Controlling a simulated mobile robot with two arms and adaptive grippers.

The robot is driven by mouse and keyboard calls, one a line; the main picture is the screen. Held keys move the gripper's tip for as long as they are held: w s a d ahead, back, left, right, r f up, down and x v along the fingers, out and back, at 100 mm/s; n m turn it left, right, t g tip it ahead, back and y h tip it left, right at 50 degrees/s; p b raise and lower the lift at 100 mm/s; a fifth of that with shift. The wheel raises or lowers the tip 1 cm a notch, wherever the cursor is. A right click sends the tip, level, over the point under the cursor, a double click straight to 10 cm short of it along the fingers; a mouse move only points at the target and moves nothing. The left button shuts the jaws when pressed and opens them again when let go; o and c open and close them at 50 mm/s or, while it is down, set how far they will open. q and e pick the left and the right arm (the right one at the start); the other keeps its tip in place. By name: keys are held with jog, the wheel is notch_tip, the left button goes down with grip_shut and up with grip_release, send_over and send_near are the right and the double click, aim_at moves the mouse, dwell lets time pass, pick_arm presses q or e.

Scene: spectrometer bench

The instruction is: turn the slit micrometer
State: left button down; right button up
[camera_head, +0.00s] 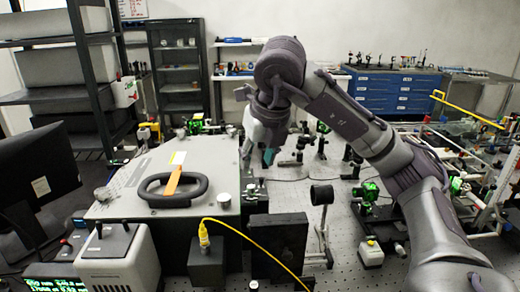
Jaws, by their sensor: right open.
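A grey spectrometer housing (125,205) stands on the bench at the left, with a black ring handle (203,187) and an orange strip on its top. A small silver knob (224,200) sits at its front right corner. More small metal parts (250,190) are on its right side; I cannot tell which of these is the slit micrometer. My right gripper (258,155) points down just beyond the right side of the housing, open, with nothing seen between its fingers. It looks apart from the knob. My left gripper is out of view.
A yellow cable (253,240) runs from a dark box (206,262) across a black block (279,240). A round black optic on a post (322,195) and green-lit mounts (368,192) stand to the right. A monitor (38,165) is at the left. Some bare perforated bench (345,265) shows at the front.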

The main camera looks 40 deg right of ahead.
jog(key=shift+v, duration=1.35)
